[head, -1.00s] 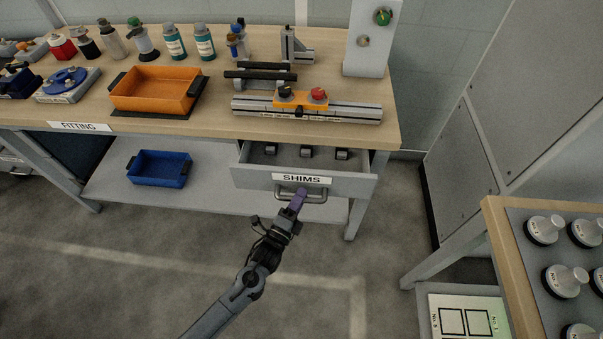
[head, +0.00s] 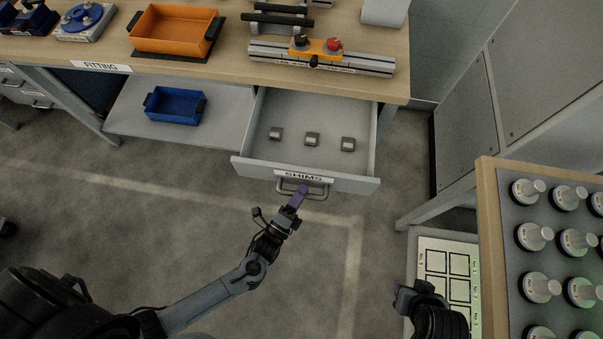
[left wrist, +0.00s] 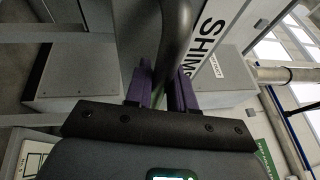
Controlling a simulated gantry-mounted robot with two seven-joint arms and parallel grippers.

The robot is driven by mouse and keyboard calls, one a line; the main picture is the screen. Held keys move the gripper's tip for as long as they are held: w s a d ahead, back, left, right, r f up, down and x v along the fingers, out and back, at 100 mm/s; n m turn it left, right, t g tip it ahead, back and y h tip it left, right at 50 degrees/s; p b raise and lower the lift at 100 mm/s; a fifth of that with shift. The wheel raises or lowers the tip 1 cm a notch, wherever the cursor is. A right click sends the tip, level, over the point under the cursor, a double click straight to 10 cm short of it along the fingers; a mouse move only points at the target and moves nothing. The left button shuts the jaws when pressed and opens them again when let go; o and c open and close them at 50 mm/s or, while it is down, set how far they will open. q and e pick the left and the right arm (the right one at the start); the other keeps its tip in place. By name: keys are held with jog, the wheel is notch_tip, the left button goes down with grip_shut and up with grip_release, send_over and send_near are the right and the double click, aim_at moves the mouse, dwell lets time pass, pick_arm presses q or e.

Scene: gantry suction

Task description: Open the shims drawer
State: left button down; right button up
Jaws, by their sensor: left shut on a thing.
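The shims drawer (head: 310,171) is pulled well out from under the workbench. Three small grey blocks (head: 312,139) lie on its floor. Its front carries a SHIMS label and a grey bar handle (head: 318,194). In the left wrist view the purple fingers (left wrist: 160,85) sit on both sides of the dark handle bar (left wrist: 172,45). My right gripper (head: 402,290) is at the lower right, away from the drawer; its fingers are too small to read.
An orange tray (head: 172,46) and a slide fixture (head: 270,48) stand on the workbench. A blue bin (head: 157,103) sits on the lower shelf. A table with several round-handled pieces (head: 487,215) is at the right. The floor before the drawer is clear.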

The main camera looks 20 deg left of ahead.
pick_arm(q)
jog(key=c, duration=1.1)
grip_release()
jog(key=shift+o, duration=0.2)
jog(key=v, duration=1.1)
jog(key=shift+p, duration=0.4)
